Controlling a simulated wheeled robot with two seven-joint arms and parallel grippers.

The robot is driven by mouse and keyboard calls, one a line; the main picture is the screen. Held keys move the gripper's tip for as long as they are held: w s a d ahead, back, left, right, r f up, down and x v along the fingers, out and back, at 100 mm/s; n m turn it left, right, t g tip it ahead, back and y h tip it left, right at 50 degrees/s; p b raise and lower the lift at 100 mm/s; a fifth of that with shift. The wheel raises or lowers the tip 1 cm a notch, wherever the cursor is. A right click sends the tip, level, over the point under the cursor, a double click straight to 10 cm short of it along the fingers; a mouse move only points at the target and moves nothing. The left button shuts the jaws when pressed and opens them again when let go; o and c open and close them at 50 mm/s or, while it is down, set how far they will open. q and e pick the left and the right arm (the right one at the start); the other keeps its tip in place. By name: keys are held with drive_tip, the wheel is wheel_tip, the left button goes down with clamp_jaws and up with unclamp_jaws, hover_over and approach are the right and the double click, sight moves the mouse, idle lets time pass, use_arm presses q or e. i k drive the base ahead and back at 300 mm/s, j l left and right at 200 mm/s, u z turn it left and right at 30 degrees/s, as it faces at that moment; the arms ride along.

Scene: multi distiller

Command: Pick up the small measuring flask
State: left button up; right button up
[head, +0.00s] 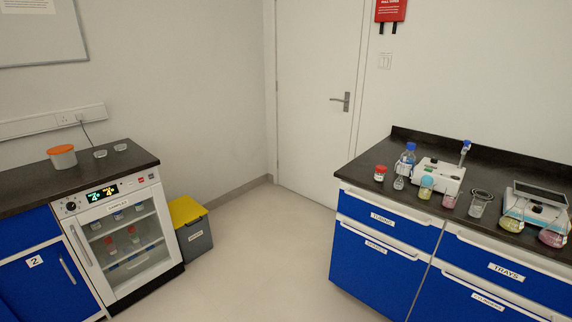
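Several pieces of glassware stand on the dark right counter. A small clear flask (399,183) is at the left of the row, in front of a blue-capped bottle (407,160). I cannot tell for certain which one is the small measuring flask. Neither of my grippers is in view.
The right counter (430,155) has blue drawers; a red-capped jar (380,173), white device (438,174) and clear beaker (479,205) stand on it. At left are a glass-door cabinet (122,240) and a yellow-lidded bin (191,228). The floor (260,255) between is clear.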

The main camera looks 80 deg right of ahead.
sight(399, 184)
drive_tip(key=z, duration=3.65)
